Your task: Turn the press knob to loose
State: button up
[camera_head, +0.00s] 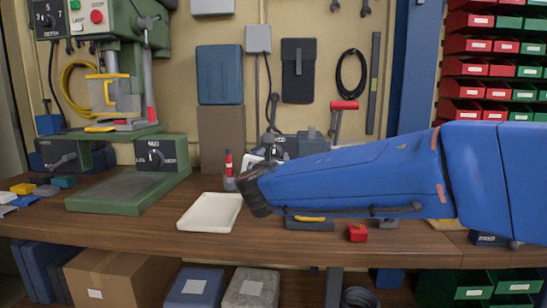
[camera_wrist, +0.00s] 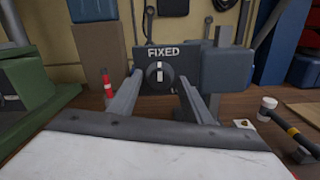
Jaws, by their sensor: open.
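In the wrist view, a dark panel marked FIXED (camera_wrist: 176,52) carries a round dark knob (camera_wrist: 159,75) with a white pointer standing upright. My gripper (camera_wrist: 160,80) is open; its two grey fingers reach toward this panel, one on each side of the knob. Nothing is held between them, and I cannot tell whether they touch the knob. In the head view, my blue arm hides most of this spot. A second knob (camera_head: 156,156) sits on a dark panel on the green drill press (camera_head: 120,200), with lettering only partly legible. I cannot tell for certain which knob is the press knob.
A white tray (camera_head: 210,212) lies on the wooden bench (camera_head: 130,232) left of my arm. A white cup (camera_wrist: 267,107) and a dark yellow-banded tool (camera_wrist: 290,133) are to the right.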

jog(key=shift+c, duration=0.7)
jog(key=c, duration=0.9)
